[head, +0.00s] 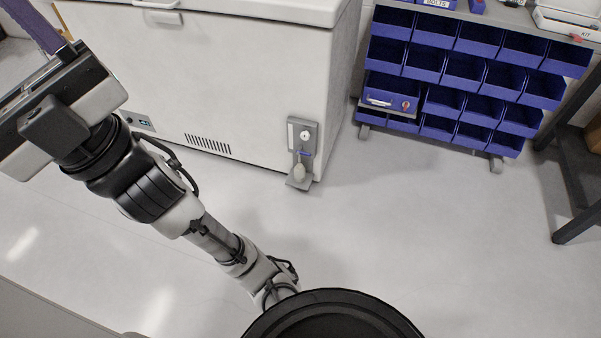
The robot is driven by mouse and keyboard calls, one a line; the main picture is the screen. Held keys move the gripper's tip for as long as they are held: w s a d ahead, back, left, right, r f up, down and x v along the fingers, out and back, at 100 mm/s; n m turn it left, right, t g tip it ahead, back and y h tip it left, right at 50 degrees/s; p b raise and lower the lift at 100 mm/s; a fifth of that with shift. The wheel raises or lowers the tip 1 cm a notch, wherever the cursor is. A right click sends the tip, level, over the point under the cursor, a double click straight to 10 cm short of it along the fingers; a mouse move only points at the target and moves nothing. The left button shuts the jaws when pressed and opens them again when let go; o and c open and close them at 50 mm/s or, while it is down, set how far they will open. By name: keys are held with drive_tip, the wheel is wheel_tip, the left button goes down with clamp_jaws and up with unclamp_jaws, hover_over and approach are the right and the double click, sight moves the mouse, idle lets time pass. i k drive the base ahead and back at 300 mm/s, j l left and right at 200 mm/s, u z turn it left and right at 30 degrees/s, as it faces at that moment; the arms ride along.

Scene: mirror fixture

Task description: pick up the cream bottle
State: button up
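A small cream, rounded object, which looks like the cream bottle (299,173), sits low on a grey fixture (304,135) at the front right corner of a white chest freezer. A thin blue-purple bar crosses just above it. The fixture has a round white dial above and a small ledge below. My gripper (35,25) is at the upper left, far from the bottle and partly cut off by the picture edge. A purple strip shows at its end. I cannot tell whether the strip is a finger or something else, nor whether the gripper is open or shut.
The white chest freezer (230,75) fills the upper middle. A rack of blue bins (465,70) stands at the upper right, with a grey and blue tray (390,101) on its left. A dark table frame (572,175) is at the right edge. The grey floor (420,240) is clear.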

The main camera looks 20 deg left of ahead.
sight(299, 170)
drive_tip(key=i+l+u, duration=0.15)
drive_tip(key=u, duration=1.45)
drive_tip(key=l+u, duration=0.4)
drive_tip(key=i+l+u, duration=0.1)
drive_tip(key=l+u, duration=0.35)
drive_tip(key=k+l+u, duration=0.15)
drive_tip(key=l, duration=0.35)
drive_tip(key=l+u, duration=0.15)
drive_tip(key=l, duration=1.75)
